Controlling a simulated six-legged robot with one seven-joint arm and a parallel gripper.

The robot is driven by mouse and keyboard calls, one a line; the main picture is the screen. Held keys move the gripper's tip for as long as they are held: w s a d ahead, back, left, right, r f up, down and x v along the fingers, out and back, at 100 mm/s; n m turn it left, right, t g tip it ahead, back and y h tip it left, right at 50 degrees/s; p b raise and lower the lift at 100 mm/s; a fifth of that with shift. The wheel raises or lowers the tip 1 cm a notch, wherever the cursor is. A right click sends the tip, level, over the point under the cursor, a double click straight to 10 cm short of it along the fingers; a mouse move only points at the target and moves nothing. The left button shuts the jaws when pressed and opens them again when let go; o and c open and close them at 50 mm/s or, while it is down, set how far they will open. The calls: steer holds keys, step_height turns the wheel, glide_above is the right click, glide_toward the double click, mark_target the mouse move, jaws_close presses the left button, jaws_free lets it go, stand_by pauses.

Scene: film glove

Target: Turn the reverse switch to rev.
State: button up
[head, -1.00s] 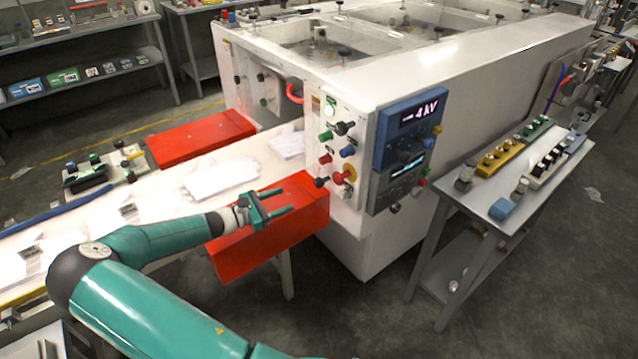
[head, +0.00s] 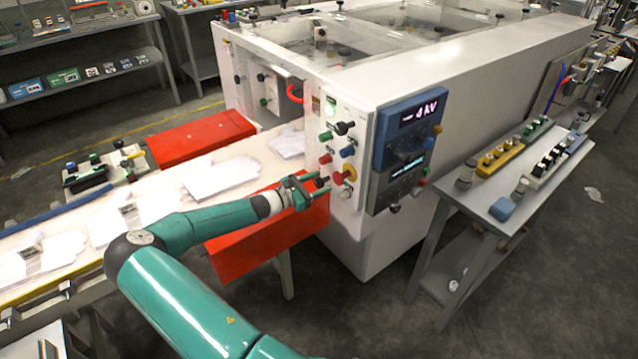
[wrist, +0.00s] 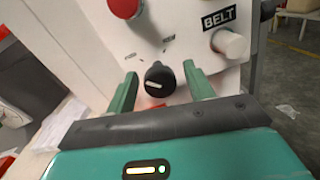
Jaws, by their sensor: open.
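A black rotary knob (wrist: 158,78) with a pale mark on its face sits on the white panel, between my open fingers in the wrist view. Small labels (wrist: 131,56) stand above it, too small to read for certain, so I cannot confirm it is the reverse switch. My gripper (wrist: 160,72) is open, its green fingers on either side of the knob, with no clear contact seen. In the head view my gripper (head: 318,182) is at the panel's lower left, partly hiding the black knob (head: 322,182).
A red button (wrist: 124,8) is above. The panel (head: 345,125) carries several other knobs. A red guard (head: 265,240) lies below my gripper, and a conveyor with white gloves (head: 220,178) lies left.

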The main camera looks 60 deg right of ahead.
steer(key=shift+s+d, duration=0.15)
steer(key=shift+d, duration=0.1)
steer(key=c, duration=1)
steer(key=shift+o, duration=0.2)
